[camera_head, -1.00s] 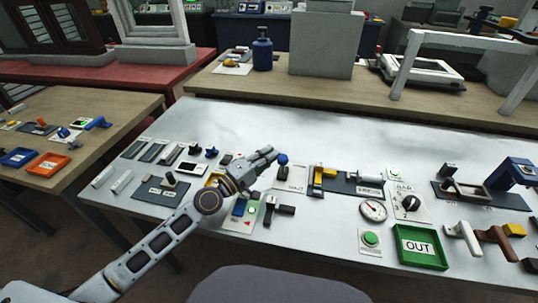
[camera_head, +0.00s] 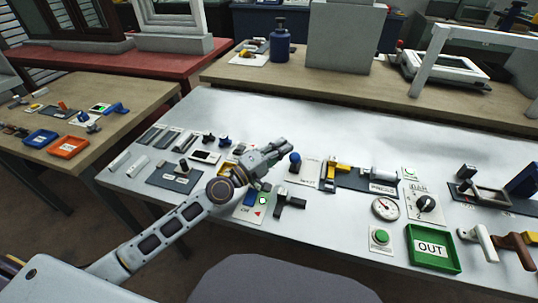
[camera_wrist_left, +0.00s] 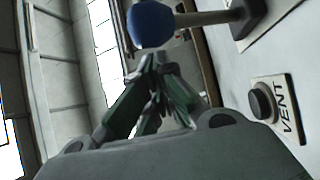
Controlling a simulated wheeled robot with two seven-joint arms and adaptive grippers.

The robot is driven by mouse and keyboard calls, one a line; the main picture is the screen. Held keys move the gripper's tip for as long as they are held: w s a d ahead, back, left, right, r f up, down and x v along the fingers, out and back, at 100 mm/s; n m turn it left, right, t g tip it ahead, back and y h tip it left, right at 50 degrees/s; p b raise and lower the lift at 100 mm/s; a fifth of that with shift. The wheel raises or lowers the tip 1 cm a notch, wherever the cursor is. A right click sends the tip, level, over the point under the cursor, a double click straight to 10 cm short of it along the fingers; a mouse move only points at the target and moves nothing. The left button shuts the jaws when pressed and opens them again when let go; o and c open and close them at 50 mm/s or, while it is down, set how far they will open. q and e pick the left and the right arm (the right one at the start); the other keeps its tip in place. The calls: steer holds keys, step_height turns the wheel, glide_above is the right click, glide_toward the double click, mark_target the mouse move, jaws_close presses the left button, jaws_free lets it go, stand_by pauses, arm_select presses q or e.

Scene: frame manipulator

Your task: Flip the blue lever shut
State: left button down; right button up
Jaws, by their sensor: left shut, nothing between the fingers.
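The blue lever shows as a round blue knob (camera_head: 295,159) at the middle of the white table in the head view. In the left wrist view the blue knob (camera_wrist_left: 152,24) sits on the end of a metal rod that runs right to a dark base. My left gripper (camera_head: 283,145) is shut and empty, just left of and slightly beyond the knob in the head view. In the wrist view its closed fingertips (camera_wrist_left: 155,62) point at the knob's underside. I cannot tell whether they touch. My right gripper is not in view.
A black button (camera_wrist_left: 262,102) marked VENT stands near the rod's base. Right of the knob are a yellow clamp (camera_head: 332,175), a gauge (camera_head: 385,208) and a green OUT tray (camera_head: 433,250). A black handle (camera_head: 290,202) is in front. Several small fixtures crowd the table's left part.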

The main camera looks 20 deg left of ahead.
arm_select(q)
steer(key=shift+s+a, duration=0.2)
steer(key=shift+s, duration=0.15)
steer(key=shift+v, duration=5.55)
steer(key=shift+f, duration=0.15)
